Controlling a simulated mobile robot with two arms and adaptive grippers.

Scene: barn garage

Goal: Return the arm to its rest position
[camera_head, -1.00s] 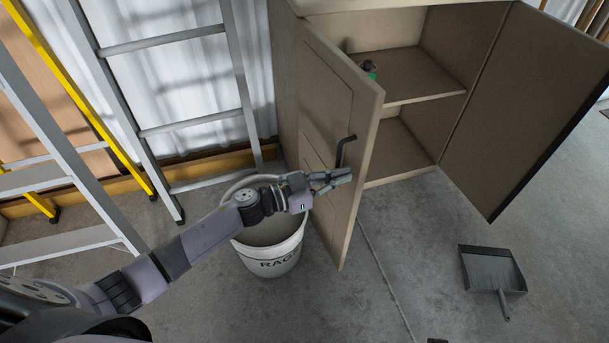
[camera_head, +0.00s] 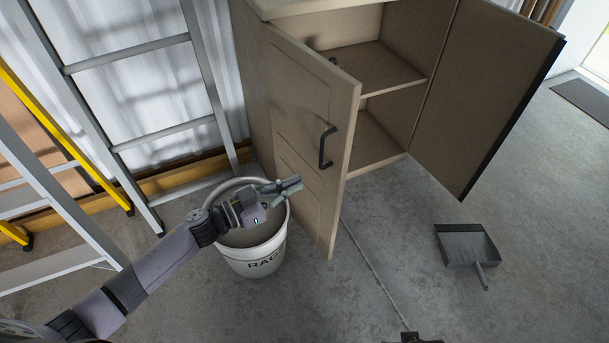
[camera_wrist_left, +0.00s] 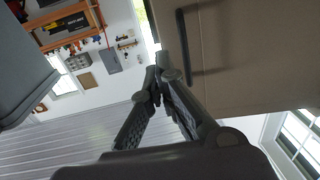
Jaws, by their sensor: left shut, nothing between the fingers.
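My left arm (camera_head: 155,268) reaches in from the lower left over the rim of the white bucket. My left gripper (camera_head: 292,186) is shut and empty, in front of the open left cabinet door (camera_head: 300,120). It is apart from that door's dark handle (camera_head: 325,148), which is up and to the right of it. In the left wrist view the closed fingers (camera_wrist_left: 157,80) meet with nothing between them, and the handle (camera_wrist_left: 184,47) shows beyond them. I see no right gripper that I can make out.
A white rag bucket (camera_head: 255,258) stands below my left gripper. The cabinet's right door (camera_head: 485,90) is also open. Ladders (camera_head: 165,140) lean at the left. A dustpan (camera_head: 463,244) lies on the floor at the right. A dark item (camera_head: 410,338) is cut off at the bottom edge.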

